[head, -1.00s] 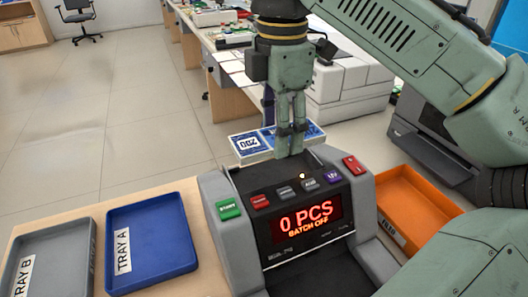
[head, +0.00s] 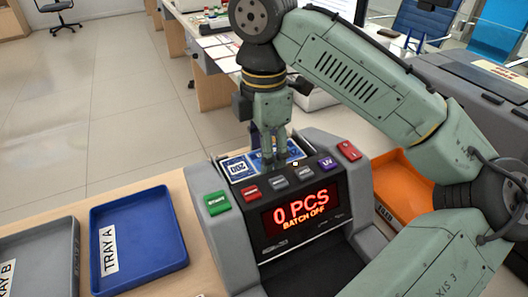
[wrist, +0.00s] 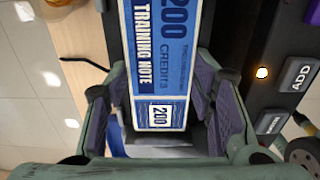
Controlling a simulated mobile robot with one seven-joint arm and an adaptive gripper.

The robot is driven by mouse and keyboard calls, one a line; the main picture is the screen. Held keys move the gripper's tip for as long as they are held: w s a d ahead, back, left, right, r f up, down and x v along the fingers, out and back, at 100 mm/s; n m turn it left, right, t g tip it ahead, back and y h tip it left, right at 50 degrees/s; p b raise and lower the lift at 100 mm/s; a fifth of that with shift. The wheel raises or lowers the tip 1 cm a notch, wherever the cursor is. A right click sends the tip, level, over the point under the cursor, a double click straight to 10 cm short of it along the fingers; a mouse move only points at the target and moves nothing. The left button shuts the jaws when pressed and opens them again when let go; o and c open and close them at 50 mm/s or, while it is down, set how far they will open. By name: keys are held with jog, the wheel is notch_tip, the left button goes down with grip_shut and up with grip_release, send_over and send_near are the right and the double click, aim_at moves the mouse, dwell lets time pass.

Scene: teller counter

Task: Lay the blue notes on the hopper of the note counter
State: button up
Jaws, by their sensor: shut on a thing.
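The blue notes (head: 237,168), a stack marked 200, are in my gripper (head: 270,163) behind the button panel of the note counter (head: 213,235). They lie over the hopper area, between the counter's grey side walls. In the wrist view the notes (wrist: 160,60) run lengthwise between the two fingers of my gripper (wrist: 163,112), which is shut on them. The gripper points down. The hopper surface is mostly hidden by the notes and the panel, and I cannot tell whether the notes touch it. The display reads 0 PCS, BATCH OFF.
Blue tray A (head: 179,247) and grey tray B (head: 65,262) stand left of the counter, both empty. An orange tray (head: 395,165) sits to its right, partly behind my arm. Other desks stand behind.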

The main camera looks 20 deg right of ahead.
jog(key=shift+f, duration=0.1)
jog(key=o, duration=1.3)
jog(key=shift+c, duration=0.2)
notch_tip(320, 180, up, 12)
jog(key=p, duration=0.2)
jog(key=shift+r, duration=0.2)
